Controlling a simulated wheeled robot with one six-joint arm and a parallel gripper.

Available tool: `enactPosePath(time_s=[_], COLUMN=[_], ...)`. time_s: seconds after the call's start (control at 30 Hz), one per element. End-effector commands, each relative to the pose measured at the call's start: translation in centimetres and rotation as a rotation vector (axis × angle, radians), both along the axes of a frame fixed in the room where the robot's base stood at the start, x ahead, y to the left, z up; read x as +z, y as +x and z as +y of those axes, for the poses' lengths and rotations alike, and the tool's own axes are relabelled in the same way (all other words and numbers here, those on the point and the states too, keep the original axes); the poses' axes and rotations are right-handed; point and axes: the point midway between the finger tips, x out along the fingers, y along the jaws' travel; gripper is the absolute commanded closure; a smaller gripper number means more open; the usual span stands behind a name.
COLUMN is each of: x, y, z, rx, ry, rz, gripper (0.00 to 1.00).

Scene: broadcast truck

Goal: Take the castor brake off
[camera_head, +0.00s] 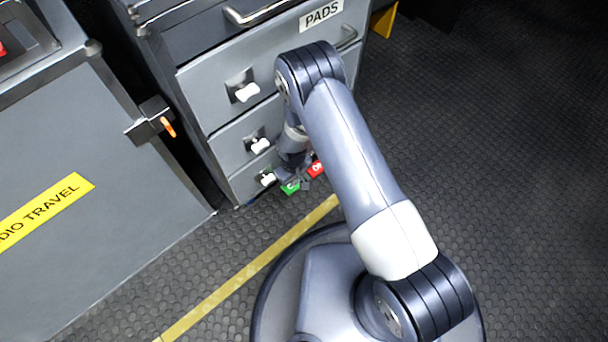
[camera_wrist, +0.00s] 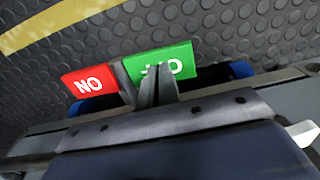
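The castor brake shows as two pedals low at the foot of the drawer cabinet. The red pedal (camera_head: 317,168) is on the right in the head view; in the wrist view it is the red pedal (camera_wrist: 89,83) on the left, its ON lettering upside down. The green pedal (camera_head: 290,188) is beside it; in the wrist view this green pedal (camera_wrist: 186,62) has lettering partly covered. My gripper (camera_wrist: 157,82) appears shut and empty, its narrow fingertips close together in front of the green pedal. I cannot tell whether they touch it. In the head view my gripper (camera_head: 300,178) is small and partly hidden.
The grey drawer cabinet (camera_head: 222,95) has white latches and a PADS label (camera_head: 321,14). A grey case (camera_head: 110,210) with a yellow label and an orange-tabbed latch (camera_head: 167,127) stands left. Yellow tape (camera_head: 245,272) crosses the dark studded floor, which is clear at right.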

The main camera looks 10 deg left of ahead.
Motion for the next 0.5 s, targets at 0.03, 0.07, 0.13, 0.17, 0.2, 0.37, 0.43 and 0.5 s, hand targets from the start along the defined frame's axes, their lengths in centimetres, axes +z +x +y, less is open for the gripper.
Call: enactPosePath(time_s=[0.03,0.07,0.13,0.17,0.2,0.37,0.43,0.5], x=[-0.22,-0.27,-0.37,-0.42,-0.48,-0.71,-0.81,-0.91], y=[0.01,0.01,0.00,0.00,0.00,0.00,0.00,0.01], z=[-0.05,-0.05,-0.06,-0.06,-0.06,-0.06,-0.06,-0.06], rx=[0.000,0.000,0.000,0.000,0.000,0.000,0.000,-0.001], ry=[0.000,0.000,0.000,0.000,-0.001,-0.001,-0.001,-0.001], rz=[0.000,0.000,0.000,0.000,0.001,0.001,0.001,0.001], gripper=[1.00,1.00,1.00,1.00,1.00,1.00,1.00,1.00])
